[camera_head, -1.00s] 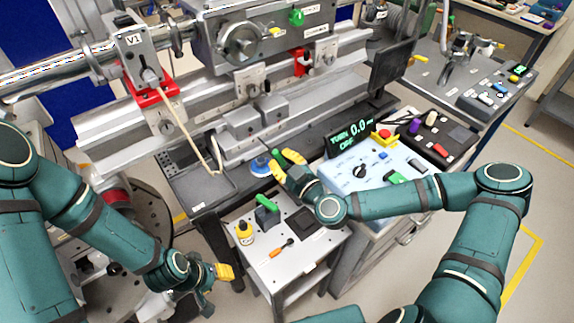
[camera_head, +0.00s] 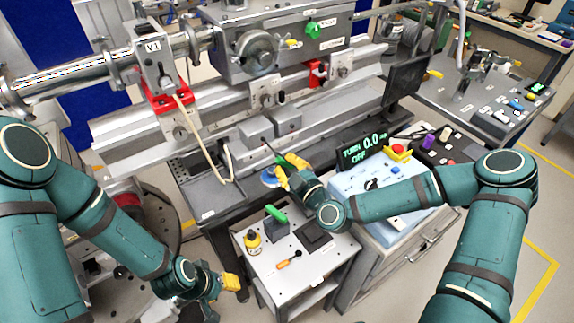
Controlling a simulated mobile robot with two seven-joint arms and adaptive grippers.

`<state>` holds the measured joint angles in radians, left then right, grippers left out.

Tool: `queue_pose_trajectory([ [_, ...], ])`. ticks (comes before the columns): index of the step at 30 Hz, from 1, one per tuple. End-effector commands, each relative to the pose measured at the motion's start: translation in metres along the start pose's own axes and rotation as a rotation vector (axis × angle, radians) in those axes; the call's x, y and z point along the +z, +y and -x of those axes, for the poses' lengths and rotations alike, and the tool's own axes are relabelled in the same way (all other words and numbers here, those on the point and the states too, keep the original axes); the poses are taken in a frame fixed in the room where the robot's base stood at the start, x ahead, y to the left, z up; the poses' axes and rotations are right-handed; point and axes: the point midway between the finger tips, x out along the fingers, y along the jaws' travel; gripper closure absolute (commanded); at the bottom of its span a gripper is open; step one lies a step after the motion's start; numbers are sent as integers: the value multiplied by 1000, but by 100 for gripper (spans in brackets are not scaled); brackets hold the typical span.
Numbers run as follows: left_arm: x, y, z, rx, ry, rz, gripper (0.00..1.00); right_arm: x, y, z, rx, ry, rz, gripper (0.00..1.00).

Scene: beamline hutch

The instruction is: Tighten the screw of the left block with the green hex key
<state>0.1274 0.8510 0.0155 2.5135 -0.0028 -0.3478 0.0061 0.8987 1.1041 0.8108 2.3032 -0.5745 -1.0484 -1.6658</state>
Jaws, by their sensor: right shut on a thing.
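Two grey blocks sit side by side on the rail bench; the left block (camera_head: 255,131) is in front of the bright rail. My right gripper (camera_head: 288,170), with yellow fingertips, is shut on a tool just in front of and below the blocks. A thin dark rod (camera_head: 270,149) runs from the fingers up towards the left block; whether its tip touches the screw is too small to tell. The tool's handle is mostly hidden by the fingers. A green handle (camera_head: 276,213) rests on a dark stand on the small cart. My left gripper (camera_head: 225,284) hangs low at left, its jaws unclear.
A display (camera_head: 362,149) reads TURN 0.0 OFF. A cable hangs at left.

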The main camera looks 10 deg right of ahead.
Motion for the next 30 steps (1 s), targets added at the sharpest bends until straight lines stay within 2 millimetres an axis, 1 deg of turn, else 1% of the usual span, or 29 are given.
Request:
queue_pose_trajectory([
  [5,0,0,-1,0,0,0,53,0,0,0,-1,1,21,100],
  [12,1,-6,-15,0,0,0,53,1,-2,0,-2,4,276,100],
  [15,2,-7,-18,0,0,0,53,1,-1,0,0,1,335,100],
  [24,2,-7,-18,0,0,0,53,0,0,0,0,0,351,100],
  [26,2,-8,-20,0,0,0,53,0,0,0,0,1,373,100],
  [30,3,-12,-33,0,0,0,53,1,-2,0,1,4,497,100],
])
